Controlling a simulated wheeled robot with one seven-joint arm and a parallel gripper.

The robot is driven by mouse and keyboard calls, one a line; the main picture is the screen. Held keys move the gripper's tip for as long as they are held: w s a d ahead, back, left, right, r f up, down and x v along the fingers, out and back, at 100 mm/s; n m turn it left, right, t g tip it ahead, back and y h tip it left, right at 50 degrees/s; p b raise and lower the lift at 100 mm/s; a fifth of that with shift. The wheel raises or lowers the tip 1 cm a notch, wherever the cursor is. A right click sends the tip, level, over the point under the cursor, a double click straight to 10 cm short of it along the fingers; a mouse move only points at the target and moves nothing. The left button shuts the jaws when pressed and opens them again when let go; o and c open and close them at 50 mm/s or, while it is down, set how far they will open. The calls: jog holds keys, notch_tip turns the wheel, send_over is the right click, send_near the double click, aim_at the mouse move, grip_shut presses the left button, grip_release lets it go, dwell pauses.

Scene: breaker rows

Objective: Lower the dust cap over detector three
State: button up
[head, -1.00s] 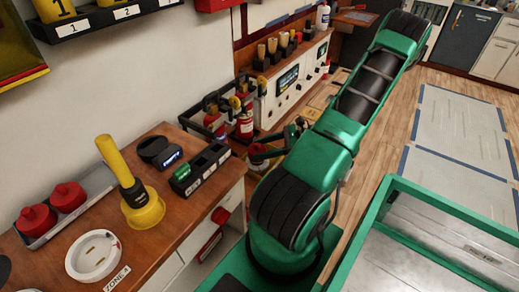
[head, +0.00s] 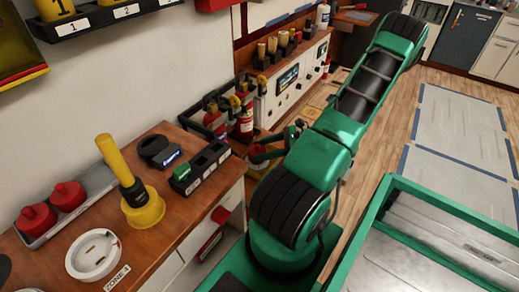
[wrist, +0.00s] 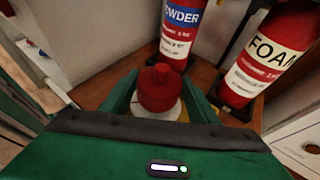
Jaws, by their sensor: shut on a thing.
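A red dust cap (wrist: 160,88) with a round knob is held between the green fingers of my gripper (wrist: 160,103) in the wrist view. My gripper is shut on it. A white round rim shows just below the cap, probably a detector; I cannot tell whether they touch. In the head view the held cap (head: 257,152) shows small beside my arm, low in front of the extinguishers, with my gripper partly hidden. Two more red caps (head: 68,194) sit on a grey tray at the left.
A red POWDER extinguisher (wrist: 178,30) and a red FOAM extinguisher (wrist: 262,55) stand close behind the held cap. A yellow plunger-like tool (head: 143,206) and a black label block (head: 205,166) stand on the wooden counter (head: 165,243). A green-framed cart (head: 440,212) is at the right.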

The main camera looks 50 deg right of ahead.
jog(key=shift+f, duration=0.95)
jog(key=o, duration=1.1)
jog(key=v, duration=1)
jog(key=shift+s+d, duration=0.25)
jog(key=shift+s, duration=0.05)
